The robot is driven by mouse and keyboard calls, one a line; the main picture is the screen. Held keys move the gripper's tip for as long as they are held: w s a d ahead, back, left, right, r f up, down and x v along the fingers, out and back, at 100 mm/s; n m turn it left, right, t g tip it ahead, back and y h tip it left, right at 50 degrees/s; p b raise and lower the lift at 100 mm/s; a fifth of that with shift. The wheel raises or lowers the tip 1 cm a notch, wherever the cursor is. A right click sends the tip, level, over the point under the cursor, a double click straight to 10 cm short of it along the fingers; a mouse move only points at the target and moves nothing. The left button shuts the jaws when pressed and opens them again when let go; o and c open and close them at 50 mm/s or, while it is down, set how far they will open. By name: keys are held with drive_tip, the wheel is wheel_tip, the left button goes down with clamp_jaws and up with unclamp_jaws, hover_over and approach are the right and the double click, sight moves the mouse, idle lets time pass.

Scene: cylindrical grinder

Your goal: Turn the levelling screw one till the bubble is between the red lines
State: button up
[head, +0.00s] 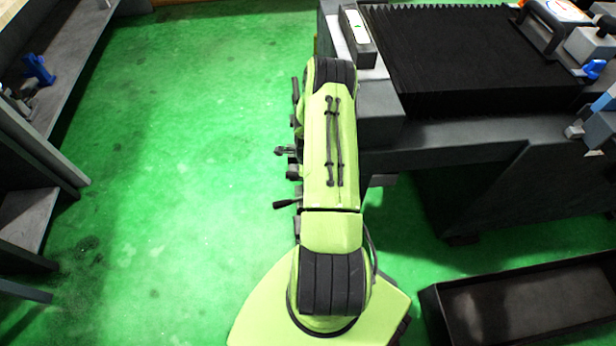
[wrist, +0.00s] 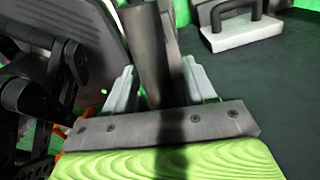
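A small spirit level (head: 357,26) with a bright green vial sits on top of the machine's left corner in the head view. Its bubble and any red lines are too small to read. In the wrist view, the two grey fingers of my gripper (wrist: 160,88) stand on either side of a dark upright cylinder (wrist: 146,50). I cannot tell whether they touch it, or whether it is levelling screw one. In the head view my green arm hides my gripper and the machine's side beneath it.
Black bellows (head: 465,55) cover the machine top to the right. Levers and knobs (head: 285,150) stick out just left of my arm. A dark open tray (head: 520,305) lies at lower right. A grey shelf unit (head: 40,130) stands at far left. The green floor (head: 180,170) between is clear.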

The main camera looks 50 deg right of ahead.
wheel_tip(320, 180, up, 16)
drive_tip(key=p, duration=0.4)
drive_tip(key=shift+p, duration=0.35)
drive_tip(key=shift+f, duration=0.1)
drive_tip(key=shift+c, duration=0.4)
